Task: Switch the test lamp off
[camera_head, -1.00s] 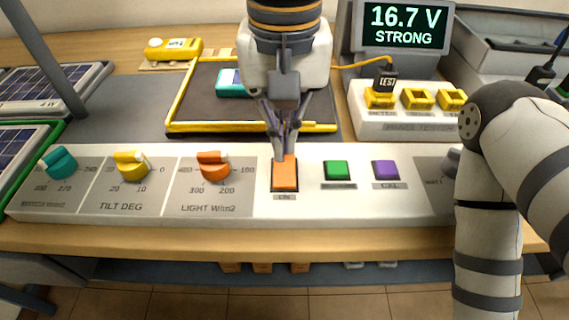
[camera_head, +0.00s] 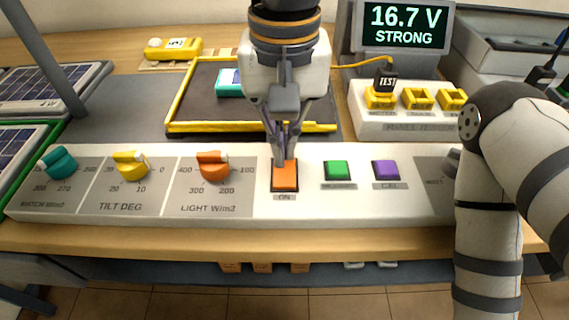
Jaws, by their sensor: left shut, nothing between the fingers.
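The orange switch (camera_head: 285,178) with the label ON sits in the white part of the control panel (camera_head: 320,205). My left gripper (camera_head: 283,161) is shut and empty, pointing down, with its fingertips at the upper edge of the orange switch. I cannot tell whether they touch it. The display (camera_head: 405,25) reads 16.7 V STRONG. A lamp is not clearly seen. My right gripper is not in view; only part of my right arm shows at the right.
A green button (camera_head: 337,169) and a purple button (camera_head: 386,169) are right of the switch. Teal (camera_head: 58,162), yellow (camera_head: 130,166) and orange (camera_head: 212,167) knobs are to its left. Behind are a yellow-edged tray (camera_head: 184,100) and the panel tester (camera_head: 405,118).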

